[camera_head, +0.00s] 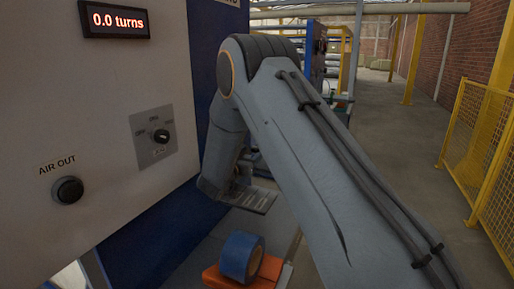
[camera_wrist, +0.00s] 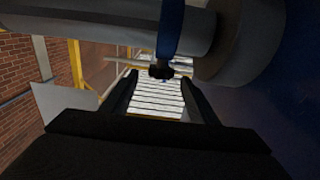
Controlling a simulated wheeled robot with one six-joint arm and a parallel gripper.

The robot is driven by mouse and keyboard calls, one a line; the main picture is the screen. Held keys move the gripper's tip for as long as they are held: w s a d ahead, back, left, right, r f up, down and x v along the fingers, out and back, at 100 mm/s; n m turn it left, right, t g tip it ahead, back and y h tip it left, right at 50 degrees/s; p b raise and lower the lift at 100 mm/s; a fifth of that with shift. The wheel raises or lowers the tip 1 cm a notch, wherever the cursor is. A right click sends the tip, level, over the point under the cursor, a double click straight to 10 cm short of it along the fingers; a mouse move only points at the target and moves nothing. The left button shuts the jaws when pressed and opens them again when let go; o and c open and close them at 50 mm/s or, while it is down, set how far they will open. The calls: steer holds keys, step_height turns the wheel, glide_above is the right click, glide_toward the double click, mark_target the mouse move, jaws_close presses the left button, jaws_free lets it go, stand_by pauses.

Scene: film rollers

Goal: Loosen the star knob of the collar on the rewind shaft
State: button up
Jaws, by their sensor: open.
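The star knob (camera_wrist: 161,71) is a small dark knob at the upper middle of the wrist view. It hangs at the lower end of the blue collar (camera_wrist: 171,28). The collar is around the grey rewind shaft (camera_wrist: 100,28), which crosses the top of the view. My gripper (camera_wrist: 160,80) is open, with one dark finger on each side of the knob in this view. I cannot tell how far the fingertips are from the knob, and no contact shows. In the head view my arm hides the shaft, collar and knob.
A blue roll (camera_head: 242,257) sits on an orange surface below. A yellow fence (camera_head: 485,150) stands right.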

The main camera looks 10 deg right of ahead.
mark_target(254, 150)
steer(key=p+x, duration=0.1)
steer(key=x, duration=0.4)
steer(key=c, duration=1)
steer(key=shift+c, duration=0.2)
